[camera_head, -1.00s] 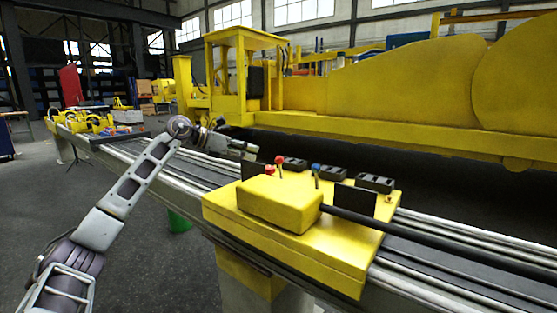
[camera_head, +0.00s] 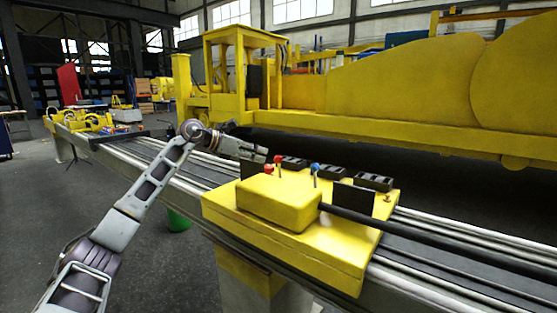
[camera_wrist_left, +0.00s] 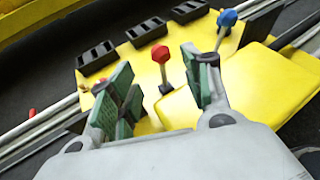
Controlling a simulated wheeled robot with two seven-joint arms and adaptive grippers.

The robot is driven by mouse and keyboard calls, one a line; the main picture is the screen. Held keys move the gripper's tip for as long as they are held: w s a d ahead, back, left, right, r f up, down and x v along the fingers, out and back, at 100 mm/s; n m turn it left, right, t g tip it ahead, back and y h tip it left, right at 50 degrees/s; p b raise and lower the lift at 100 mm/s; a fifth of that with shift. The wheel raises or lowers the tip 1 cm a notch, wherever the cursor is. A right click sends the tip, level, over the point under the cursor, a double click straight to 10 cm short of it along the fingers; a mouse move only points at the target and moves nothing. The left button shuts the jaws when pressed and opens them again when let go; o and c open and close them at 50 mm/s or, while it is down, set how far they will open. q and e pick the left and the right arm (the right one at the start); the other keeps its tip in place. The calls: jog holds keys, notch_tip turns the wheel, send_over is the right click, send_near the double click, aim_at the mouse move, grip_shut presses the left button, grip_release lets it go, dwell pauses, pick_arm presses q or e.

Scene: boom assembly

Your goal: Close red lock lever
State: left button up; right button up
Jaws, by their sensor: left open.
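In the head view two red-knobbed levers stand on the yellow control box, one red knob (camera_head: 278,159) slightly higher and the other red knob (camera_head: 268,169) lower in front. My left gripper (camera_head: 262,154) is just behind and left of them. In the left wrist view my open left gripper (camera_wrist_left: 158,62) has green-padded fingers spread, with one red knob (camera_wrist_left: 160,55) showing between them. I cannot tell whether the fingers are level with it. Another red spot (camera_wrist_left: 32,112) shows at the left edge. My right gripper is out of view.
A blue-knobbed lever (camera_head: 315,168) stands to the right of the red ones; it also shows in the left wrist view (camera_wrist_left: 227,18). Several black slotted blocks (camera_head: 331,173) line the box's back edge. A black bar (camera_head: 400,233) runs right from the yellow cover (camera_head: 280,203).

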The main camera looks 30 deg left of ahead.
aim_at(278, 158)
pick_arm(q)
jog(key=shift+x, duration=4.85)
grip_shut()
